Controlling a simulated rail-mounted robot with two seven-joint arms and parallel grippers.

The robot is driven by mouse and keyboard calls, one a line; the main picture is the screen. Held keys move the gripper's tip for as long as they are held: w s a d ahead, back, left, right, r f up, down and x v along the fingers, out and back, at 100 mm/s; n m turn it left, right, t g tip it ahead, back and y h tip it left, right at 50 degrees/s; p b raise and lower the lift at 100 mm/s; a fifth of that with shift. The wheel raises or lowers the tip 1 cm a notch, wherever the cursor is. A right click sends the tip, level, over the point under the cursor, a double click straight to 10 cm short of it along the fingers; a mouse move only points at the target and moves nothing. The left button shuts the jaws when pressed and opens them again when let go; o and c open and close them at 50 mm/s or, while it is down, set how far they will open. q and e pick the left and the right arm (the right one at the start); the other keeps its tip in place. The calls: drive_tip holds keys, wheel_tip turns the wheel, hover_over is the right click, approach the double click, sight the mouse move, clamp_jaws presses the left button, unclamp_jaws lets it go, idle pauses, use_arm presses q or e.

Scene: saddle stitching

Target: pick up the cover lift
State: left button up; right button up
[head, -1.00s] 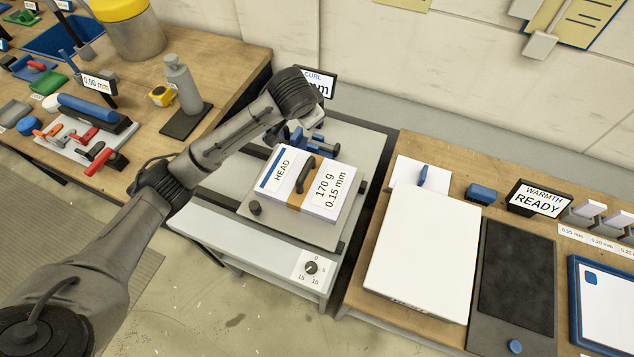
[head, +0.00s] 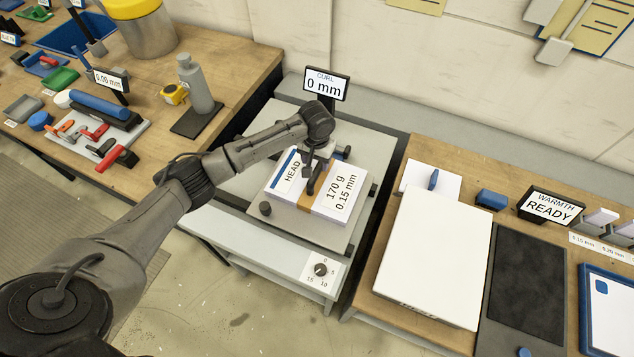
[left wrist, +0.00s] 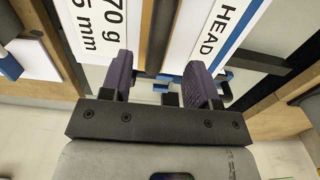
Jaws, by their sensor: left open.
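The cover lift is a white paper stack (head: 341,196) marked HEAD and 170 g 0.15 mm, with a brown band (head: 305,201) around its middle and a dark handle on top. It lies flat on a grey plate of the curl stand. My left gripper (head: 312,186) is over the band and handle, pointing down, and hides much of the handle. In the left wrist view the open fingers (left wrist: 160,82) stand apart over the middle of the stack (left wrist: 220,35), with the band between them. I cannot tell whether they touch the handle. My right gripper is out of view.
A curl display (head: 326,84) reading 0 mm stands behind the stack. A grey bottle (head: 196,88) and hand tools are on the left bench. The right bench holds a white block (head: 436,255), a dark pad (head: 523,280) and a WARMTH READY sign (head: 551,206).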

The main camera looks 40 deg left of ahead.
sight(317, 170)
use_arm(q)
drive_tip(key=shift+s+d+f, duration=0.1)
drive_tip(key=shift+d+f, duration=0.05)
drive_tip(key=shift+f, duration=3.65)
drive_tip(key=c, duration=1)
clamp_jaws()
drive_tip(key=shift+r, duration=0.2)
